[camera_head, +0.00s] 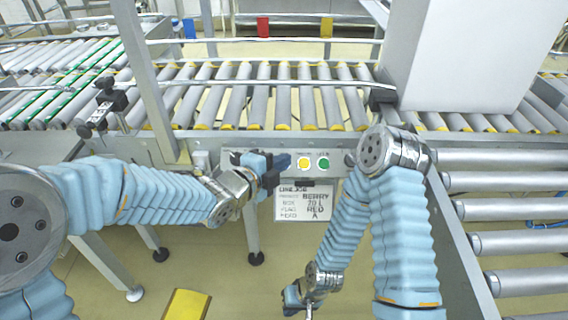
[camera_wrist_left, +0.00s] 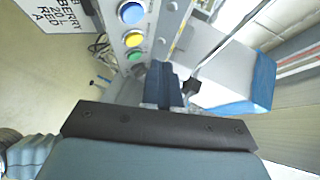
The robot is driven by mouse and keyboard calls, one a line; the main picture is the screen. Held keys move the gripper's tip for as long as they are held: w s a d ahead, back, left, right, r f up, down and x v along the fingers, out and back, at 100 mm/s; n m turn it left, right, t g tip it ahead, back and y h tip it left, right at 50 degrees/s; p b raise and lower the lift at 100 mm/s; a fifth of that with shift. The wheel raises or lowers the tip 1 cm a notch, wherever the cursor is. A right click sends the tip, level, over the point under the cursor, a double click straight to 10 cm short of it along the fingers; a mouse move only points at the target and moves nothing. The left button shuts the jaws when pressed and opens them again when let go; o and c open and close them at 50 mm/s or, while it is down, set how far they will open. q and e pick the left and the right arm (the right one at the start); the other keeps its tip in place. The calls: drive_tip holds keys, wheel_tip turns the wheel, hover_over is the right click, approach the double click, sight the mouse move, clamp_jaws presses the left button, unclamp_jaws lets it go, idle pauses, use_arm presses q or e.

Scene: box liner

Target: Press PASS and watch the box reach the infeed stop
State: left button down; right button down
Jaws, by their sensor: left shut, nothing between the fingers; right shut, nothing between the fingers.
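A control panel (camera_head: 255,143) on the conveyor's near side carries a yellow button (camera_head: 304,162) and a green button (camera_head: 323,163). The left wrist view also shows a blue button (camera_wrist_left: 131,12), with the yellow (camera_wrist_left: 133,38) and green (camera_wrist_left: 135,56) ones in a row. Their labels are too small to read. My left gripper (camera_head: 284,161) is shut and empty, just left of the yellow button in the head view; contact cannot be told. Its fingers (camera_wrist_left: 163,82) show near the green button in the wrist view. My right gripper (camera_head: 296,298) is shut and empty, low over the floor.
More rollers (camera_head: 510,210) lie at right. A sign (camera_head: 304,203) reading BERRY, 20 L, RED, A hangs below the panel. A yellow block (camera_head: 187,304) is on the floor.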

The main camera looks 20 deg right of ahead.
use_arm(q)
drive_tip(key=shift+w+d+f+b, duration=0.2)
drive_tip(key=shift+w+f+b, duration=0.4)
drive_tip(key=shift+w+f, duration=0.25)
drive_tip(key=shift+w+d+f+b, duration=0.2)
drive_tip(key=shift+w+f+b, duration=0.4)
drive_tip(key=shift+f, duration=0.3)
idle(0.7)
drive_tip(key=shift+w+f+b, duration=0.25)
drive_tip(key=shift+f+b, duration=0.05)
drive_tip(key=shift+b, duration=0.3)
